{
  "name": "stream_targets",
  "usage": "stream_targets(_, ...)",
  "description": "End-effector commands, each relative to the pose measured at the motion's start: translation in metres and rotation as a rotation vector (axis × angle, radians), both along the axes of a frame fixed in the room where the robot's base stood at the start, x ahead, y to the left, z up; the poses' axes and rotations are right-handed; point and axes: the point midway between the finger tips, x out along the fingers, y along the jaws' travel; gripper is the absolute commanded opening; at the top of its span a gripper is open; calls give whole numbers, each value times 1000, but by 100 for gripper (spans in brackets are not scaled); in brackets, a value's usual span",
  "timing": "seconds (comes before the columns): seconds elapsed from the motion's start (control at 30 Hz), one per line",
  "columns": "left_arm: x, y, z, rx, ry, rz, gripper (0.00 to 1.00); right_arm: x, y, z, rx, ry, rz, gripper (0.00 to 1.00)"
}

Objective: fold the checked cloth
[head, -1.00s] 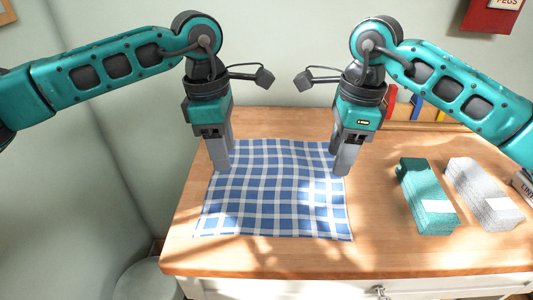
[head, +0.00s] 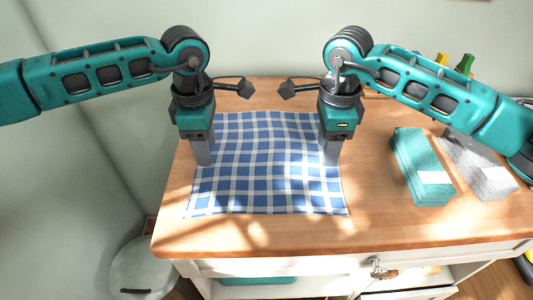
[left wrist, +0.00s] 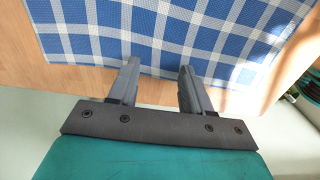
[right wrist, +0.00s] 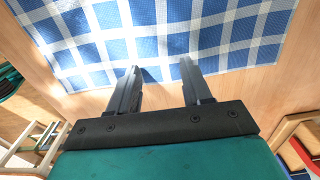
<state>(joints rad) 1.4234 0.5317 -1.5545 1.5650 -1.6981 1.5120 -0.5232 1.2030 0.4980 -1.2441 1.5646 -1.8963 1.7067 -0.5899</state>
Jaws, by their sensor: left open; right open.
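The blue-and-white checked cloth (head: 268,178) lies spread out on the wooden table, with slight ripples toward its far edge. My left gripper (head: 204,160) points down at the cloth's left side, and my right gripper (head: 331,160) points down at its right side. In the left wrist view the open fingers (left wrist: 158,70) reach over the edge of the cloth (left wrist: 180,35), with nothing between them. In the right wrist view the open fingers (right wrist: 160,70) likewise reach the edge of the cloth (right wrist: 170,35), empty. Whether the fingertips touch the cloth I cannot tell.
A teal folded stack (head: 420,165) and a grey-white folded stack (head: 480,165) lie on the table to the right of the cloth. The wooden tabletop (head: 250,235) is clear in front of the cloth. A round pale bin (head: 140,270) stands on the floor at left.

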Motion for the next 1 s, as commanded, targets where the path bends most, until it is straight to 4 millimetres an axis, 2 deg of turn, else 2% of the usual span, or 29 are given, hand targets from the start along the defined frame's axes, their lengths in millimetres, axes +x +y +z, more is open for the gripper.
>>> stream_targets(0.4, 0, 0, -4, 0, 0, 0, 48, 0, 0, -4, 1, 0, 0, 48)
stream_targets(1.0, 0, 0, -4, 0, 1, 0, 20, 0, 0, -4, 0, 1, 0, 20)
